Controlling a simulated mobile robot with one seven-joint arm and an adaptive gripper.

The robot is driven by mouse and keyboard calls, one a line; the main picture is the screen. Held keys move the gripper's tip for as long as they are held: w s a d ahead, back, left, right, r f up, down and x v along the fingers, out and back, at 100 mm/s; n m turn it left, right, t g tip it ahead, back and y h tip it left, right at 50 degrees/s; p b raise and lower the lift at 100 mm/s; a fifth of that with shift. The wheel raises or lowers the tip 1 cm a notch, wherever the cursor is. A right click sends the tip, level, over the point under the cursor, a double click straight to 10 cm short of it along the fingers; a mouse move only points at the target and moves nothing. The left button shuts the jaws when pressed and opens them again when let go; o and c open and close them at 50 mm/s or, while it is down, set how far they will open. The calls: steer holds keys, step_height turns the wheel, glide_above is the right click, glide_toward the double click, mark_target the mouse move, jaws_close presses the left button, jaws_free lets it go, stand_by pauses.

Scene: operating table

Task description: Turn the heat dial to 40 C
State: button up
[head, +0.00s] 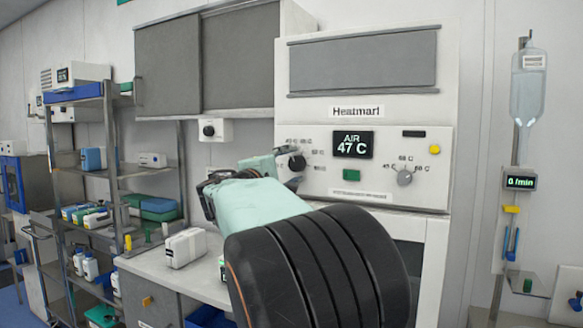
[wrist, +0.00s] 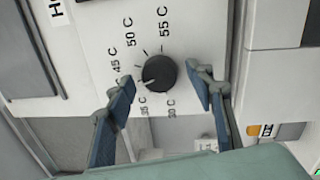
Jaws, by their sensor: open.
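The black heat dial (wrist: 158,72) is in the middle of the wrist view, on a white panel marked 30 C, 35 C, 45 C, 50 C and 55 C. A pale mark on the dial appears to point to the lower left, between the 35 C and 45 C labels. No 40 C label is readable there; my left finger covers part of that side. My gripper (wrist: 160,76) is open, with a blue finger on each side of the dial, seemingly without touching it. In the head view the dial (head: 297,162) is partly hidden by my gripper. The display (head: 352,145) reads AIR 47 C.
A second, grey dial (head: 404,177) and a green button (head: 351,175) are on the same panel. A white box (head: 185,248) stands on the counter to the left. A shelf rack (head: 110,160) is further left, and a drip bag (head: 528,85) hangs at the right.

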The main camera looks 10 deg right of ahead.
steer(key=r+v, duration=0.1)
steer(key=v, duration=1.1)
steer(key=shift+f, duration=0.45)
